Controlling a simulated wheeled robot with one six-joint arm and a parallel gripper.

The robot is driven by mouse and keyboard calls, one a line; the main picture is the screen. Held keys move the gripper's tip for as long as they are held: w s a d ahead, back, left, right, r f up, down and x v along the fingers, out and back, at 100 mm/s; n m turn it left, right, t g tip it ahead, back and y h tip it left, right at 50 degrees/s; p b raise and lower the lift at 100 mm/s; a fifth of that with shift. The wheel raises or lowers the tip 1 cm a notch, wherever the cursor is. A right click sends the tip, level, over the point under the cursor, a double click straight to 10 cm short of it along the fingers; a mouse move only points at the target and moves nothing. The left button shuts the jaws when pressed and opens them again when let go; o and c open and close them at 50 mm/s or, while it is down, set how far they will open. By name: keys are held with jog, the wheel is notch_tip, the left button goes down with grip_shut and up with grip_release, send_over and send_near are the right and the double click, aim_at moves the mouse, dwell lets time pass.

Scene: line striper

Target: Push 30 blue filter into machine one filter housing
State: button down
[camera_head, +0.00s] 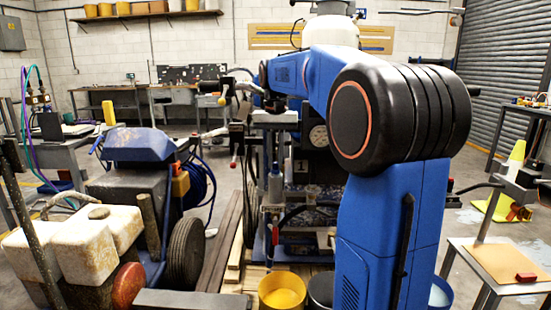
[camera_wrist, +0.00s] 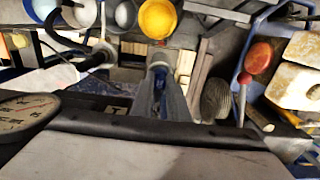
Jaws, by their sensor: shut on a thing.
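In the wrist view my gripper (camera_wrist: 160,72) points down into machine one, its two grey fingers close together. A small blue piece, the blue filter (camera_wrist: 161,84), shows between them; most of it is hidden by the fingers. In the head view machine one (camera_head: 302,165), with a pale label and a round gauge (camera_head: 318,136), stands behind my blue arm. The gauge also shows at the left of the wrist view (camera_wrist: 22,115). I cannot make out the filter housing clearly, nor whether the filter touches it.
A yellow bucket (camera_head: 282,291) stands in front of machine one and shows at the top of the wrist view (camera_wrist: 158,18). Left of it is a second machine with a wheel (camera_head: 186,252) and dirty white tanks (camera_head: 88,245). A small table (camera_head: 492,262) stands at right.

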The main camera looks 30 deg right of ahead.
jog(key=shift+f, duration=0.95)
jog(key=c, duration=1.3)
grip_release()
jog(key=shift+r, duration=3.5)
jog(key=s+a+f+n+t, duration=0.1)
jog(key=s+a+f+n, duration=0.1)
jog(key=s+a+f, duration=0.3)
jog(key=s+a+f+n+t, duration=0.2)
jog(key=s+a+f, duration=0.3)
jog(key=s+f, duration=0.6)
jog(key=s+a+f+n+t, duration=0.1)
jog(key=s+a+f, duration=0.4)
jog(key=s, duration=0.9)
notch_tip(320, 180, down, 3)
jog(key=shift+a+f+n+t, duration=0.2)
jog(key=shift+a+n+t, duration=0.15)
jog(key=shift+n, duration=0.55)
